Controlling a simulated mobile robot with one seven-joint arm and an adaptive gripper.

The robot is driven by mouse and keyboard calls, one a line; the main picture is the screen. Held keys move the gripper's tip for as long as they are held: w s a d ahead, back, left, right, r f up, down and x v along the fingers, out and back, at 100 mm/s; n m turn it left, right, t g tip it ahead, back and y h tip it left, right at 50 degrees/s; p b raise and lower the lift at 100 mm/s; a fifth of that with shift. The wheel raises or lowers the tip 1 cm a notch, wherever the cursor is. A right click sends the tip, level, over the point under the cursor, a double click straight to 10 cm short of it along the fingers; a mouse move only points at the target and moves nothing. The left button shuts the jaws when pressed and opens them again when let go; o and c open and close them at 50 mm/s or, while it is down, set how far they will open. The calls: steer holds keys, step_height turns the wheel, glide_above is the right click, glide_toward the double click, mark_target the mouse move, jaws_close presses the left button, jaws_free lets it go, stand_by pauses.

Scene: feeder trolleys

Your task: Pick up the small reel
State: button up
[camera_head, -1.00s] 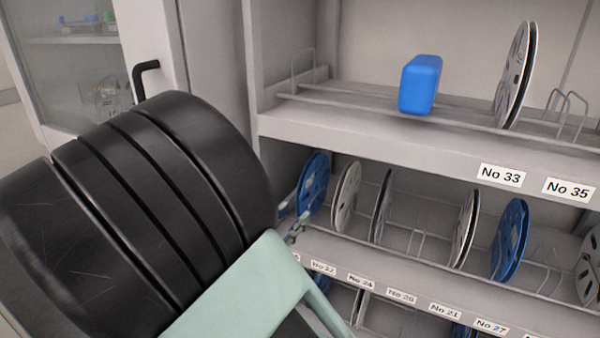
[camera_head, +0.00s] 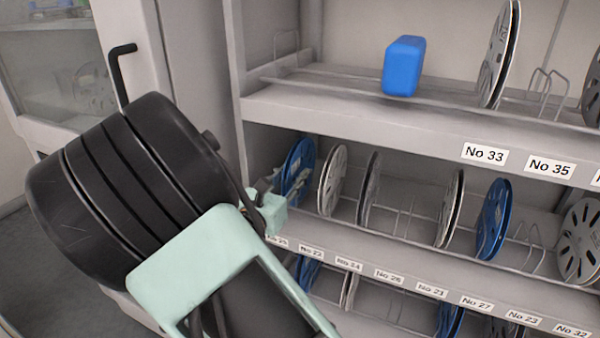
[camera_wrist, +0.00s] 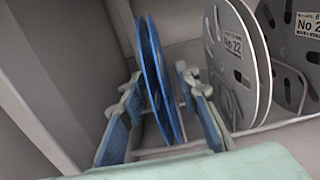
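A blue reel (camera_head: 298,172) stands upright at the left end of the middle shelf. In the wrist view the blue reel (camera_wrist: 158,80) stands edge-on between the two fingers of my gripper (camera_wrist: 160,92). The fingers are open, one on each side, with a visible gap to the reel on both sides. In the head view my gripper (camera_head: 268,198) is at the reel's left side and hides part of its edge; the fingertips are hard to make out there.
A white reel (camera_wrist: 236,60) marked No 22 stands just right of my gripper, with a darker reel (camera_wrist: 292,75) beyond. The shelf wall (camera_wrist: 45,85) is close on the left. A blue box (camera_head: 404,66) and a large reel (camera_head: 497,55) stand on the upper shelf.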

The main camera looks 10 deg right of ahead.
jaws_close()
steer(key=shift+r, duration=0.15)
